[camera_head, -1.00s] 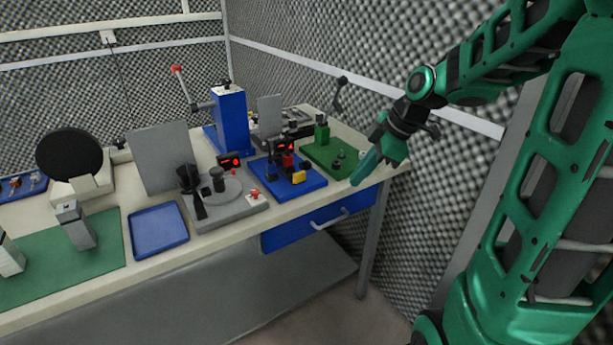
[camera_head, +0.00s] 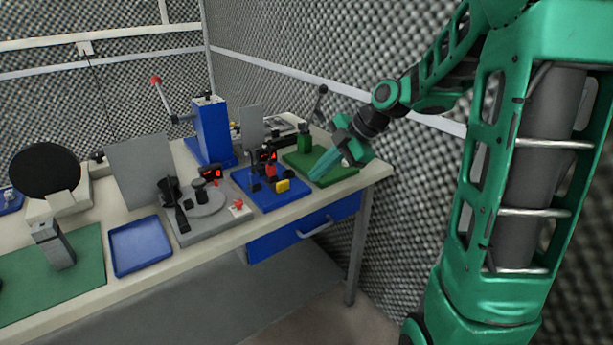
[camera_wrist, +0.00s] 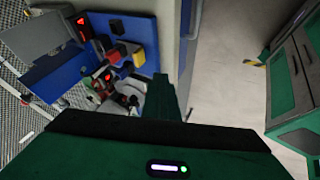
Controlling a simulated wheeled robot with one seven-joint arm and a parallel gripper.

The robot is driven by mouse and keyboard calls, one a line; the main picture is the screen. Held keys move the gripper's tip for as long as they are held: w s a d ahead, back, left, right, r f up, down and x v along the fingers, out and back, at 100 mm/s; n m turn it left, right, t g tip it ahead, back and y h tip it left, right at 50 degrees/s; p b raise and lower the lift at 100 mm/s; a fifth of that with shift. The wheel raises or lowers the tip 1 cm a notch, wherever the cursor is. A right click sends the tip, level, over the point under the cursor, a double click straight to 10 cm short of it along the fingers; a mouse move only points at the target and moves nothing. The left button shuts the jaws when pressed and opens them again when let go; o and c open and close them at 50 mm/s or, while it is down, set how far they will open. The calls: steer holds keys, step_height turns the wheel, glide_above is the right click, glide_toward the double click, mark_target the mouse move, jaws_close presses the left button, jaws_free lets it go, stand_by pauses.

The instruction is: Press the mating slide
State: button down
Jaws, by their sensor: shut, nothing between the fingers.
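I cannot tell for certain which part is the mating slide. A blue fixture plate (camera_head: 268,196) carries small dark parts, a red block (camera_head: 271,170), a yellow block (camera_head: 283,185) and a red-lit display. In the wrist view, the blue plate (camera_wrist: 86,75), red block (camera_wrist: 118,27) and yellow block (camera_wrist: 139,57) lie beyond my fingers, to the upper left. My gripper (camera_head: 318,174) is shut and empty. In the head view it is over or in front of the green plate, right of the blue fixture and apart from the yellow block.
The green plate (camera_head: 335,172) with a green block (camera_head: 304,140) sits at the table's right end. A blue press (camera_head: 211,130) with a red-knobbed lever stands behind. A grey fixture (camera_head: 188,229), a blue tray (camera_head: 140,246) and a foam wall surround the work area.

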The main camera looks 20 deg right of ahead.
mark_target(286, 181)
steer(key=x, duration=0.3)
steer(key=w+x, duration=0.1)
steer(key=x, duration=0.2)
steer(key=w+r+x, duration=0.1)
steer(key=x, duration=0.3)
steer(key=shift+d, duration=0.1)
steer(key=shift+w, duration=0.7)
steer(key=shift+w+a, duration=0.25)
steer(key=shift+w, duration=0.5)
steer(key=shift+w+a, duration=0.2)
steer(key=shift+w, duration=0.6)
steer(key=shift+r, duration=0.1)
